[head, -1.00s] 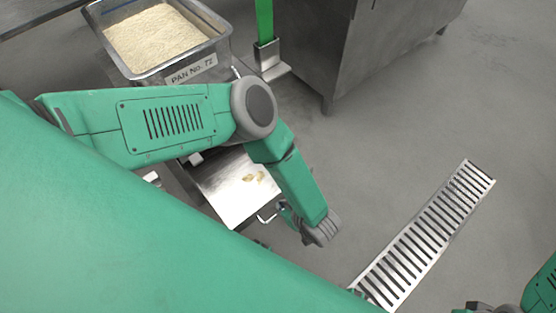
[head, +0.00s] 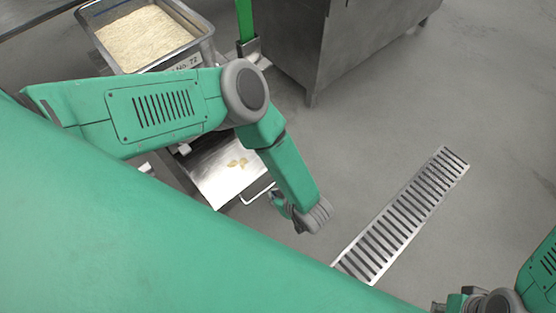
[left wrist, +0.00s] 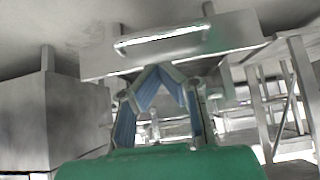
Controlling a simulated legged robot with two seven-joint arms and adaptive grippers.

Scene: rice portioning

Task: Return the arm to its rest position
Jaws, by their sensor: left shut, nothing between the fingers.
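My left arm (head: 165,110) is green with grey joints and reaches from the left, with its elbow bent and forearm pointing down. My left gripper (head: 280,204) is small and partly hidden beside the grey wrist joint in the head view. In the left wrist view my left gripper (left wrist: 160,68) has blue-padded fingers that meet at the tips, with nothing between them. My right arm (head: 540,275) shows at the lower right corner. What looks like part of its gripper (head: 458,302) is cut by the bottom edge, so its fingers cannot be judged.
A metal pan (head: 192,47) of rice stands at the upper left. Below it is a steel plate (head: 215,182) with a few tan bits and a wire handle, close to my left forearm. A steel cabinet (head: 300,50) stands at the top. A floor drain (head: 400,220) lies on open floor.

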